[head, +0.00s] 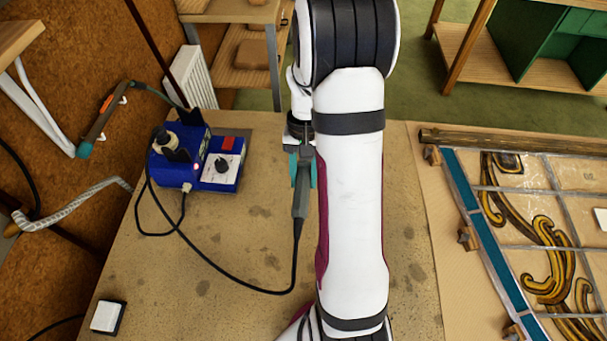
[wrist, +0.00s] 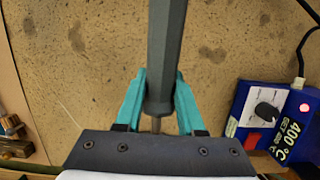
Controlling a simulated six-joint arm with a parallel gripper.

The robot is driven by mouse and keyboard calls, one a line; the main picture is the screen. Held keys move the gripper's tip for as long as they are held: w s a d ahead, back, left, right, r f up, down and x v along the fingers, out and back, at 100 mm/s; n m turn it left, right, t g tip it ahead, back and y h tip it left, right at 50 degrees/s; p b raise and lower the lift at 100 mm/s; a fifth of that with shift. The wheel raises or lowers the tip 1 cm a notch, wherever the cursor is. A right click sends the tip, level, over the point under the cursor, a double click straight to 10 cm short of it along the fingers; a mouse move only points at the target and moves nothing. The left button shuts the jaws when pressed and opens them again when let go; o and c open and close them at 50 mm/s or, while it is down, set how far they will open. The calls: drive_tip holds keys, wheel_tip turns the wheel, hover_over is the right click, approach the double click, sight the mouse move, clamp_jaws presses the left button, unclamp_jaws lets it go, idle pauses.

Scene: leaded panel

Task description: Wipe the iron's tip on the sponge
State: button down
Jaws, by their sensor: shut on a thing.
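My gripper (head: 301,165) is shut on the grey handle of the soldering iron (head: 299,204), above the tabletop right of the blue station (head: 185,160). In the wrist view the teal fingers (wrist: 158,95) close on both sides of the handle (wrist: 165,45). A short piece of metal shaft shows below the collar; the tip is hidden behind the gripper body. The iron's black cable hangs down and loops left. No sponge is clearly identifiable; a small white-topped block with black sides (head: 107,317) lies at the front left, and I cannot tell if it is the sponge.
The blue station also shows in the wrist view (wrist: 240,105), reading 400 °C with a lit red lamp. The stained tabletop (head: 220,225) between is mostly clear apart from the cable.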

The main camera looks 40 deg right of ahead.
drive_tip(key=shift+s+a, duration=0.35)
drive_tip(key=shift+r, duration=3.05)
